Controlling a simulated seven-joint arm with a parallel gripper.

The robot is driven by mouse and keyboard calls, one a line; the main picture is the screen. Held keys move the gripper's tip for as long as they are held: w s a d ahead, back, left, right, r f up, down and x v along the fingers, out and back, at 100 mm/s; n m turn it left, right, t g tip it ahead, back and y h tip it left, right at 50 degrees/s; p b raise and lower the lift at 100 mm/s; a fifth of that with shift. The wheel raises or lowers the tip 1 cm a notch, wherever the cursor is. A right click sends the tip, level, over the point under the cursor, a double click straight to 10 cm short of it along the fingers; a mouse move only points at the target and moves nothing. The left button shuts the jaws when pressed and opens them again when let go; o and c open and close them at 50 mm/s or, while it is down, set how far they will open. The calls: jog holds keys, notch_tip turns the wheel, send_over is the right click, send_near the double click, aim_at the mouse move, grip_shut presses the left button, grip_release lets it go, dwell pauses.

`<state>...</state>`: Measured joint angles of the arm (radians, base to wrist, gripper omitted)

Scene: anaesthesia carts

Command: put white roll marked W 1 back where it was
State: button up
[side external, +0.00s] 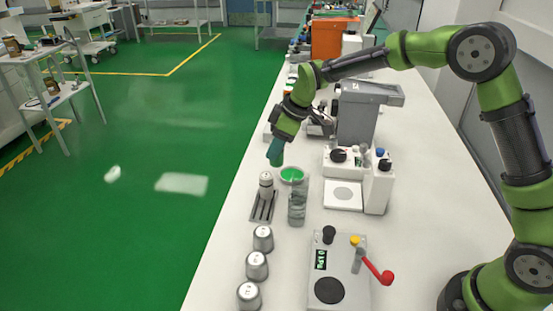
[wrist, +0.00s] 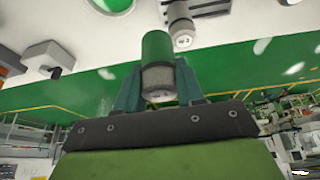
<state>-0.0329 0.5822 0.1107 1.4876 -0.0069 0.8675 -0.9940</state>
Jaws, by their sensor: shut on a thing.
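My gripper (side external: 275,153) hangs above the white bench, fingers pointing down. In the wrist view its teal fingers (wrist: 158,88) are closed on a short cylinder (wrist: 158,62), green on its side with a grey end. I cannot read a W 1 mark on it, and in the side view it does not show clearly. A pale roll with a small mark, seemingly W 3, shows in the wrist view (wrist: 181,27), apart from the held cylinder.
A green-filled dish (side external: 291,174) and a clear jar (side external: 297,204) stand close to the rack. Several metal cups (side external: 256,265) line the bench's left edge. A device with a red lever (side external: 340,275) is in front. White instruments (side external: 345,194) stand to the right.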

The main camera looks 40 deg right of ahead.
jog(key=s+a+r, duration=0.2)
jog(key=s+a, duration=0.2)
jog(key=a, duration=0.4)
jog(key=shift+m, duration=0.7)
jog(key=f, duration=0.7)
jog(key=s+f, duration=0.1)
jog(key=f, duration=0.2)
jog(key=shift+f, duration=0.25)
jog(key=shift+f, duration=0.15)
jog(key=o, duration=0.7)
jog(key=shift+o, duration=0.2)
